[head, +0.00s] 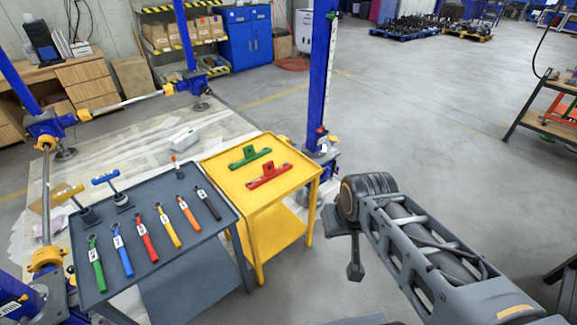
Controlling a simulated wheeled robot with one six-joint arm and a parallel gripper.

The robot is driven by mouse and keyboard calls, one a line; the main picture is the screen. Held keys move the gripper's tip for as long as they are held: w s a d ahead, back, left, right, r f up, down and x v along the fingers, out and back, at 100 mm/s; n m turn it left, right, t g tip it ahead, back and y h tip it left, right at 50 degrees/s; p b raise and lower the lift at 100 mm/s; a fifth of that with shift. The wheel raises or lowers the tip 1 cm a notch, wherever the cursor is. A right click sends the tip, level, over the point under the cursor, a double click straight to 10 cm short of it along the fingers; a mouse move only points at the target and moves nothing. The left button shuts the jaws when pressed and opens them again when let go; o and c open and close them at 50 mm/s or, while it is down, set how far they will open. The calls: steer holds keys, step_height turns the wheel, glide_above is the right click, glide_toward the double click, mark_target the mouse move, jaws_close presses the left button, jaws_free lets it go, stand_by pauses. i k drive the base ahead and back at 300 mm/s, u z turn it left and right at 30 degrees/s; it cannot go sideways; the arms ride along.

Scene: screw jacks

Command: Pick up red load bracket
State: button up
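The red load bracket (269,177) lies on the yellow cart top (236,183), near its front right part. It is a long flat bar with a raised middle lug. A green bracket (250,158) of like shape lies just behind it, apart from it. My arm reaches in from the lower right, and its dark end (355,270) hangs over the floor, right of the yellow cart and clear of the red bracket. The fingers cannot be made out, so whether my gripper is open or shut does not show. Nothing covers the red bracket.
A blue post (322,75) rises right behind the yellow cart. The floor to the right is open. An orange-topped rack (560,110) stands at far right.

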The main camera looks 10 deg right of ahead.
mark_target(270, 172)
steer(key=i, duration=1.15)
steer(key=u, duration=0.85)
